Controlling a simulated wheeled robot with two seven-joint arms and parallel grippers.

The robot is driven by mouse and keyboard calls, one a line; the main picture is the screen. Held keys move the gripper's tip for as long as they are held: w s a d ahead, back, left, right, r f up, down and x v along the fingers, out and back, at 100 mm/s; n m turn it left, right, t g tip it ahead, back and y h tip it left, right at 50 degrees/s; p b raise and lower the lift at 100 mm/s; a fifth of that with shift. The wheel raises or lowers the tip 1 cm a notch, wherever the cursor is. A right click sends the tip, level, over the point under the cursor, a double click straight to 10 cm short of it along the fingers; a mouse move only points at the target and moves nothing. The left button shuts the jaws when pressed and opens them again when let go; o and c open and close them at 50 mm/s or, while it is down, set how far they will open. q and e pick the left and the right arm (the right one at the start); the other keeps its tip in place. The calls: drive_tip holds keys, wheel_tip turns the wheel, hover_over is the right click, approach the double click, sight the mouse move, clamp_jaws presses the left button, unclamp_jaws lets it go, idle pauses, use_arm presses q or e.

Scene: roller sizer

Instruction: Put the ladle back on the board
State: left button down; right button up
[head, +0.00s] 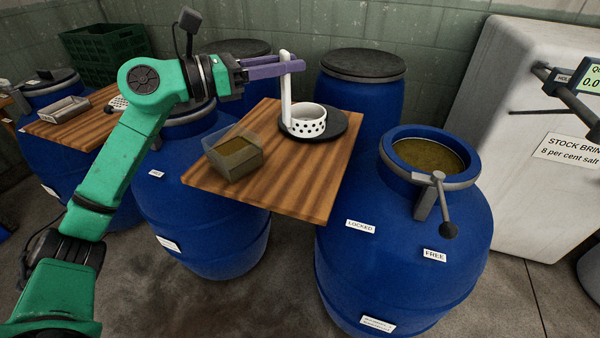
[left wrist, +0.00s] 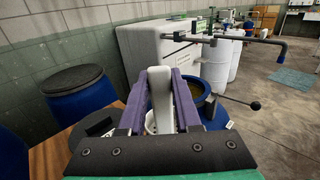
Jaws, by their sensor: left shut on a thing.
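The ladle (head: 303,122) has a white perforated cup with black holes and a tall white handle. Its cup is at the black round disc (head: 340,124) on the wooden board (head: 300,200); I cannot tell if it rests on it or hangs just above. My left gripper (head: 292,66) is shut on the top of the upright handle with its purple fingers. In the left wrist view the handle (left wrist: 160,100) stands between the fingers, and the cup is mostly hidden below. My right gripper is not in view.
A clear container (head: 232,153) stands on the board's left part. An open blue barrel (head: 430,240) of brownish liquid with a clamp lever (head: 440,205) is at right. A lidded blue barrel (head: 361,85) stands behind. The board's front part is clear.

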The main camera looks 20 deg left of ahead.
sight(282, 99)
use_arm(q)
drive_tip(key=f, duration=0.4)
drive_tip(key=a+f, duration=0.1)
drive_tip(key=f, duration=0.1)
drive_tip(key=shift+w+f, duration=0.2)
drive_tip(key=shift+f, duration=0.2)
wheel_tip(282, 99, down, 10)
drive_tip(key=shift+d+b, duration=0.25)
drive_tip(key=shift+b, duration=0.15)
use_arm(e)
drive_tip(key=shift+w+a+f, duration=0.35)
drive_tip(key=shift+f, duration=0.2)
use_arm(q)
drive_tip(key=shift+s+f, duration=0.1)
drive_tip(key=shift+f, duration=0.15)
drive_tip(key=c, duration=0.6)
unclamp_jaws()
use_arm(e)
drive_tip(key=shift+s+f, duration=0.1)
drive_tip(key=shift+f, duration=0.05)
